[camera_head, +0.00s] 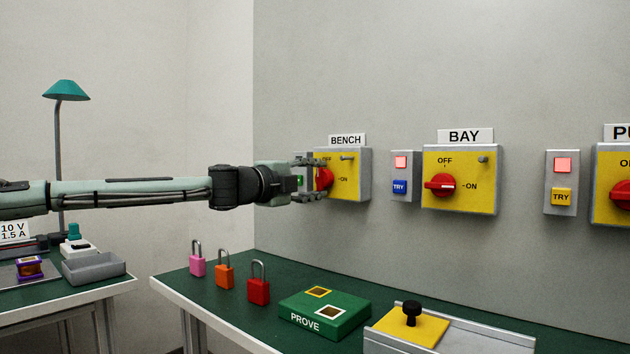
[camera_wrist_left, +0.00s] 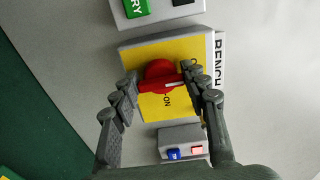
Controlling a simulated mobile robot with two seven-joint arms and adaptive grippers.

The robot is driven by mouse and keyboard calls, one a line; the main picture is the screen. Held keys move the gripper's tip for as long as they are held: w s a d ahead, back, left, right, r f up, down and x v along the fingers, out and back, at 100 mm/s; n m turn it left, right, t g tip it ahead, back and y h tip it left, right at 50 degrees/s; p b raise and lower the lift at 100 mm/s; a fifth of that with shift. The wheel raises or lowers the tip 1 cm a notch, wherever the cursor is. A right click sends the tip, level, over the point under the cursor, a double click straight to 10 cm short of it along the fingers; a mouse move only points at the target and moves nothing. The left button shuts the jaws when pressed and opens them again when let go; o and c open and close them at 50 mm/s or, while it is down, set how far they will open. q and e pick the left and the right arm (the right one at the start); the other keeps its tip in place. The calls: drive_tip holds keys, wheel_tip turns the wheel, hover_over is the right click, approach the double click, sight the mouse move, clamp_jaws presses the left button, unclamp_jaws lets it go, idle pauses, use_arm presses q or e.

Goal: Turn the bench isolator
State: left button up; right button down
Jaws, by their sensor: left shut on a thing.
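The bench isolator is a yellow-faced grey box (camera_head: 352,183) on the wall under a BENCH label (camera_head: 347,140). Its red knob (camera_head: 325,180) is partly hidden by my left gripper (camera_head: 312,180). In the left wrist view, the red knob (camera_wrist_left: 158,75) sits between the two fingers of my left gripper (camera_wrist_left: 160,87), which is shut on its handle. The handle lies across that view, its white mark towards the BENCH side, and the ON lettering shows beside it. My right gripper is not in view.
The BAY isolator (camera_head: 461,195) and its TRY box (camera_head: 401,178) are to the right. A green TRY button (camera_wrist_left: 135,8) adjoins the bench isolator. Below, a green bench holds padlocks (camera_head: 258,284), a PROVE box (camera_head: 315,317) and a yellow plate with a black knob (camera_head: 430,327).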

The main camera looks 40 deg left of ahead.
use_arm(q)
drive_tip(key=o, duration=0.9)
drive_tip(key=shift+s, duration=0.15)
drive_tip(key=shift+s+a+r, duration=0.1)
drive_tip(key=shift+s+r, duration=0.05)
drive_tip(key=shift+s, duration=0.4)
drive_tip(key=s, duration=0.3)
drive_tip(key=shift+s+a, duration=0.1)
drive_tip(key=shift+s, duration=0.05)
approach(316, 177)
drive_tip(key=s, duration=0.2)
drive_tip(key=shift+s+f, duration=0.2)
drive_tip(key=shift+f, duration=0.05)
